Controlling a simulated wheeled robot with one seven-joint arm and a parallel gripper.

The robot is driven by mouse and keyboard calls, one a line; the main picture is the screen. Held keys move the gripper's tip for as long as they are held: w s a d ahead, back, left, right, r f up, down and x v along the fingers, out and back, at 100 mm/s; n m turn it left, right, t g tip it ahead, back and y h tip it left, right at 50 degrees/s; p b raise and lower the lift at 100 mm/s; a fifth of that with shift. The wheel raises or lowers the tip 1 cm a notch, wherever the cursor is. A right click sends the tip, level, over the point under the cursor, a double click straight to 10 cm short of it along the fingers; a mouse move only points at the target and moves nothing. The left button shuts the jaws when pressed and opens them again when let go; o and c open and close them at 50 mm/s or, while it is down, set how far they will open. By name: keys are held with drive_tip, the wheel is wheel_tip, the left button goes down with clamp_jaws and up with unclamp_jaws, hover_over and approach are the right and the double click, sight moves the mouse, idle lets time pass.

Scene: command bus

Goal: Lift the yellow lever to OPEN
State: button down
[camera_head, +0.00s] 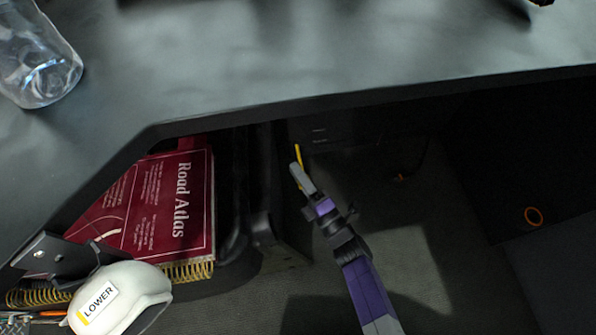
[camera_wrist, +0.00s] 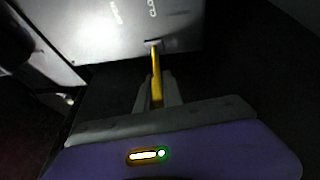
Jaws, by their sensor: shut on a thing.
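The yellow lever (camera_head: 299,155) sticks out of a dark panel (camera_head: 322,131) under the desk in the head view. In the wrist view the lever (camera_wrist: 154,62) comes from a slot in a pale panel face (camera_wrist: 140,22). Part of a label reading "CLO" shows above the slot, with other lettering to its left. My gripper (camera_head: 298,174) reaches under the desk edge. In the wrist view my gripper (camera_wrist: 157,93) is shut on the lever, with one finger on each side. The lever's held part is partly hidden between the fingers.
The desk top (camera_head: 300,50) overhangs the panel. A red Road Atlas (camera_head: 150,205) lies at left, near a white handle marked LOWER (camera_head: 125,290). A clear plastic container (camera_head: 38,65) stands on the desk.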

idle(0.6)
drive_tip(key=shift+w+a+r+m+g+h+p, duration=0.15)
drive_tip(key=shift+r+m+g+h+p, duration=0.45)
drive_tip(key=shift+p, duration=2.35)
drive_tip(key=shift+w+d+r+m+g+h+p, duration=0.15)
drive_tip(key=shift+r+g+h+p, duration=0.8)
drive_tip(key=shift+p, duration=2)
drive_tip(key=shift+w+a+r+m+g+h+p, duration=0.1)
drive_tip(key=shift+w+r+m+g+p, duration=0.25)
drive_tip(key=shift+r+p, duration=1.75)
drive_tip(key=shift+f+p, duration=0.6)
drive_tip(key=shift+p, duration=0.25)
drive_tip(key=c, duration=1.5)
unclamp_jaws()
drive_tip(key=shift+f, duration=0.1)
drive_tip(key=shift+s+f, duration=0.1)
